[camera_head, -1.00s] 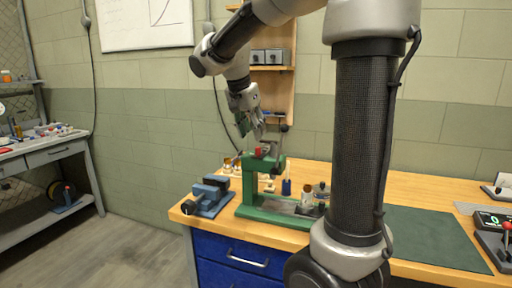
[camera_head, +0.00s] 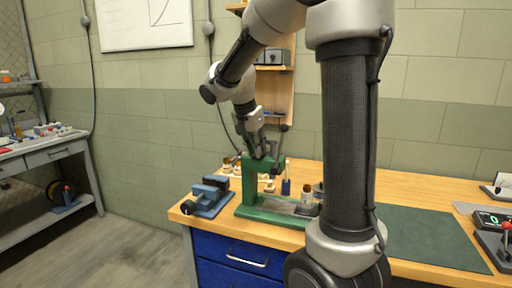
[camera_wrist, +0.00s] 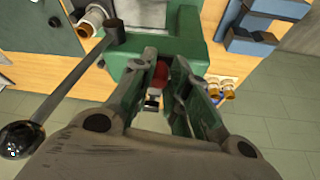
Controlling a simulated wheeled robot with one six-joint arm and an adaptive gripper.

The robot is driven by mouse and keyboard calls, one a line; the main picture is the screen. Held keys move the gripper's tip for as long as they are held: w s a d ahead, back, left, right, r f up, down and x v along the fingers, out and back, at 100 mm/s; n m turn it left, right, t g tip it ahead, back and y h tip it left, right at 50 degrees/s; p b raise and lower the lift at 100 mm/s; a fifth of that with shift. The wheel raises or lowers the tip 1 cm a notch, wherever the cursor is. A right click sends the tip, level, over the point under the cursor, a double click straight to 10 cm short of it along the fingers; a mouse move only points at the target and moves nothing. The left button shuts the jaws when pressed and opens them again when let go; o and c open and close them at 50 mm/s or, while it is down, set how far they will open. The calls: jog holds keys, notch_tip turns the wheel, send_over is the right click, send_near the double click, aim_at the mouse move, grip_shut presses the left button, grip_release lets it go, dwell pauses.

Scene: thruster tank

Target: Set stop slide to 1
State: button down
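The green press (camera_head: 249,176) stands at the front left of the wooden bench. A small red part (camera_wrist: 160,74), possibly the stop slide, sits on its green head (camera_wrist: 192,35) in the wrist view. No scale numbers are readable. My gripper (camera_head: 262,153) is down at the top of the press, pointing downward. In the wrist view my gripper's fingers (camera_wrist: 163,70) are apart, one on each side of the red part. Whether they touch it cannot be told. In the head view my fingers hide the red part.
The press lever with its black ball knob (camera_wrist: 20,138) extends close on the left of my fingers in the wrist view. A blue vise (camera_head: 208,196) stands left of the press. The green mat (camera_head: 432,238) at right is clear.

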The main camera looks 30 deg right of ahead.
jog(key=s+a, duration=0.2)
jog(key=a, duration=0.1)
jog(key=shift+s, duration=0.2)
jog(key=c, duration=1.4)
grip_release()
jog(key=shift+a, duration=0.15)
jog(key=shift+o, duration=0.2)
jog(key=v, duration=1.2)
